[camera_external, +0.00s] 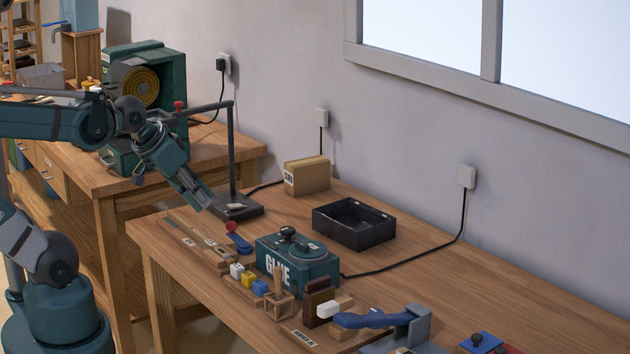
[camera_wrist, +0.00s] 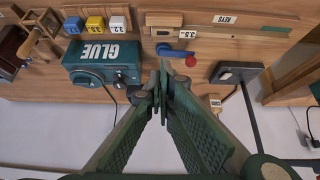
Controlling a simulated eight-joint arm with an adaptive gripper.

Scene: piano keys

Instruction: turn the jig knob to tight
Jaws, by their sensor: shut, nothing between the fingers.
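The jig is a wooden block (camera_wrist: 164,31) at the table's edge, with a label that looks like 3.5 in the wrist view. In the external view the blue lever (camera_external: 239,243) and red knob (camera_external: 231,226) are left of the glue box. I cannot read whether it stands at loose or tight. My gripper (camera_external: 205,203) is shut and empty, above and behind the red knob and apart from it. In the wrist view the closed fingertips (camera_wrist: 163,75) are just below the lever.
A green GLUE box (camera_external: 297,268) stands right of the lever. A dark lamp-like stand (camera_external: 231,150) rises close behind my gripper. A black tray (camera_external: 353,224) and a cardboard box (camera_external: 306,176) are behind. White, yellow and blue blocks (camera_external: 247,279) line the front.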

